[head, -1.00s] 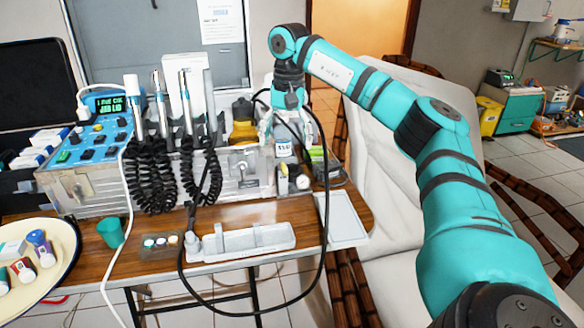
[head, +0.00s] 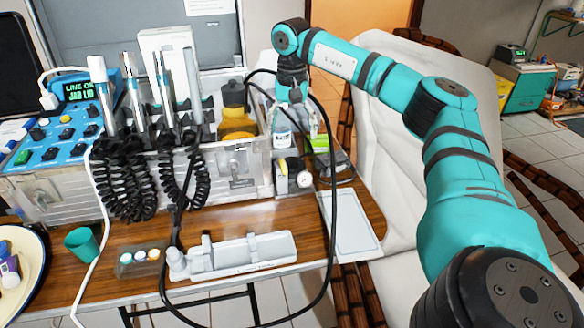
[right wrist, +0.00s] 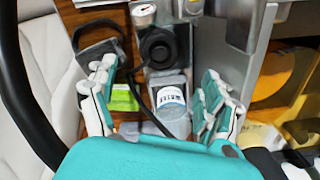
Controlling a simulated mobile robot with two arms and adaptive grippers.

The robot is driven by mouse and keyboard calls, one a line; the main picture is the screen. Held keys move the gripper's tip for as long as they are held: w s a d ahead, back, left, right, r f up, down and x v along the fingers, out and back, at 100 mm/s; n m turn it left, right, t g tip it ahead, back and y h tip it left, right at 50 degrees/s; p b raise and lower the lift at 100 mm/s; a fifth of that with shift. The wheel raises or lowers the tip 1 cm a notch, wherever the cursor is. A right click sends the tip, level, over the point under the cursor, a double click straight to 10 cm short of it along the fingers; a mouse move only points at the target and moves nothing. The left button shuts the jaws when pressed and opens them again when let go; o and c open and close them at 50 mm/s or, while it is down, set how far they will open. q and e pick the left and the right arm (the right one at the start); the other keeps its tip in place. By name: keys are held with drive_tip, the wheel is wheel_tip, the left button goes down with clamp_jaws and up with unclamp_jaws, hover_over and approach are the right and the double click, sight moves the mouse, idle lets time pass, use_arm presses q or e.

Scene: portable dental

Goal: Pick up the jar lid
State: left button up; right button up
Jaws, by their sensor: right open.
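A small jar with a white label (head: 283,139) stands at the right end of the grey case on the table. In the right wrist view the jar (right wrist: 171,97) lies between my fingers, with space on both sides. I cannot clearly tell its lid from the jar body. My right gripper (head: 294,112) points down over the jar, open and empty. In the right wrist view the fingers of the gripper (right wrist: 157,78) are spread wide. My left gripper is not in view.
A black bulb (right wrist: 158,46) and a gauge (head: 304,180) are close by the jar. A green box (head: 320,143) is to its right, an amber bottle (head: 236,115) to its left. A black hose loops past the gripper. A white tray (head: 349,222) lies in front.

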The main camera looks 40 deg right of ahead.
sight(292, 159)
wheel_tip(292, 159, down, 3)
drive_tip(key=shift+d+f, duration=0.1)
drive_tip(key=shift+f, duration=0.05)
drive_tip(key=shift+f+b, duration=0.65)
drive_tip(key=shift+f, duration=2.7)
drive_tip(key=c, duration=0.9)
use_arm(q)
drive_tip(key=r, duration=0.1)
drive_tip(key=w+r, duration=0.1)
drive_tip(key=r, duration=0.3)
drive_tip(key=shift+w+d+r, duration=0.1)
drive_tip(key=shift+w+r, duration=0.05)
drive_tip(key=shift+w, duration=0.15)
use_arm(e)
drive_tip(key=shift+r, duration=0.15)
drive_tip(key=shift+w+r, duration=0.1)
drive_tip(key=shift+r, duration=0.5)
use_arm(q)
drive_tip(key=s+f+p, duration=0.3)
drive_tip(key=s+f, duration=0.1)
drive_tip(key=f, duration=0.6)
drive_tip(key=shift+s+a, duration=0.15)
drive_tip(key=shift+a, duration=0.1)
use_arm(e)
drive_tip(key=shift+r, duration=8.3)
